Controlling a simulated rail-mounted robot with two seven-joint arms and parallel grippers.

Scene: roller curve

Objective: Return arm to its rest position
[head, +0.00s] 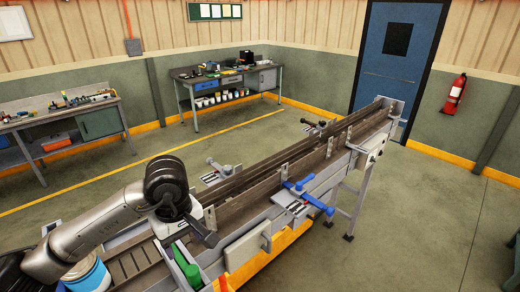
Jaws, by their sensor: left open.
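My left arm (85,235) comes in from the lower left and reaches over the near end of the conveyor (255,208). Its dark, rounded wrist is bent, and my left gripper (200,230) is over the conveyor's side rail. The gripper is open and I see nothing held in it. Its fingertips are partly hidden by the wrist and hard to make out. My right gripper is not in view.
A green object (187,265) lies by the near conveyor section, close below my left gripper. Blue (308,195) and dark (218,170) brackets stick out from the rails. The floor right of the conveyor is clear.

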